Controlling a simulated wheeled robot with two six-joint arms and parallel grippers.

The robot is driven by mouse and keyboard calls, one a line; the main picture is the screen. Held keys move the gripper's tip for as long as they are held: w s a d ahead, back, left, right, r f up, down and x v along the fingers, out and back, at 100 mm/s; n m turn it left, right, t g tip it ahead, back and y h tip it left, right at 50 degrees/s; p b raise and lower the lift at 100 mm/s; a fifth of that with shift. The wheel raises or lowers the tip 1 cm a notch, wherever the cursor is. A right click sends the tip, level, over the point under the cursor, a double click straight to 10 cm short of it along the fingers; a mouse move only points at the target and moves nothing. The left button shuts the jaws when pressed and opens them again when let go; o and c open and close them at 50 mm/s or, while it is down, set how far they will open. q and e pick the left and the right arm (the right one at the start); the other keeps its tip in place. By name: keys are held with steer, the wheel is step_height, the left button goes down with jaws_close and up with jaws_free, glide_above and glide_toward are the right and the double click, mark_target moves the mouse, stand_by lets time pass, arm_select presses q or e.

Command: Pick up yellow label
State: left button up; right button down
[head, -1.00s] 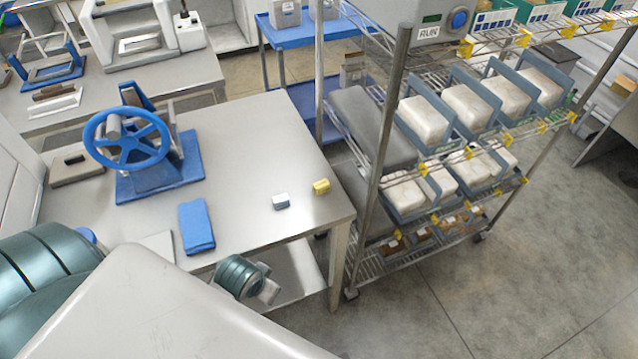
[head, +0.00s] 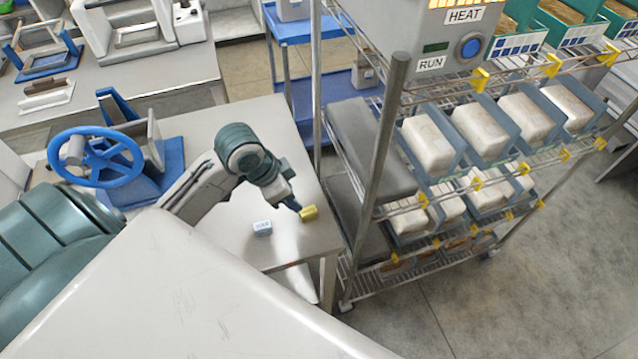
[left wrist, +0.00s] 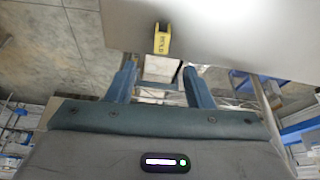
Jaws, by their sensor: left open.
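The yellow label (head: 308,213) is a small block near the right edge of the steel table (head: 285,240). My left gripper (head: 292,204) is right beside the label in the head view, coming from the upper left. In the left wrist view its two blue fingers (left wrist: 160,74) are apart with nothing held between them. My right gripper is not in view.
A small white-and-blue block (head: 262,228) stands on the table left of the label. A blue handwheel press (head: 105,157) stands at the table's left. A wire rack (head: 400,185) with several pale blocks stands close by on the right.

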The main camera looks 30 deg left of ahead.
mark_target(307, 211)
arm_select(q)
steer(key=x, duration=0.4)
steer(key=shift+s+d+f+p, duration=0.1)
steer(key=shift+s+p, duration=0.1)
steer(key=shift+p, duration=0.1)
steer(key=shift+w+f, duration=0.15)
steer(key=shift+f, duration=0.15)
steer(key=shift+w+f, duration=0.25)
steer(key=p+x, duration=0.2)
steer(key=x, duration=0.2)
steer(key=shift+f, duration=0.1)
steer(key=shift+w+f, duration=0.1)
steer(key=shift+f, duration=0.25)
steer(key=c, duration=0.9)
jaws_close()
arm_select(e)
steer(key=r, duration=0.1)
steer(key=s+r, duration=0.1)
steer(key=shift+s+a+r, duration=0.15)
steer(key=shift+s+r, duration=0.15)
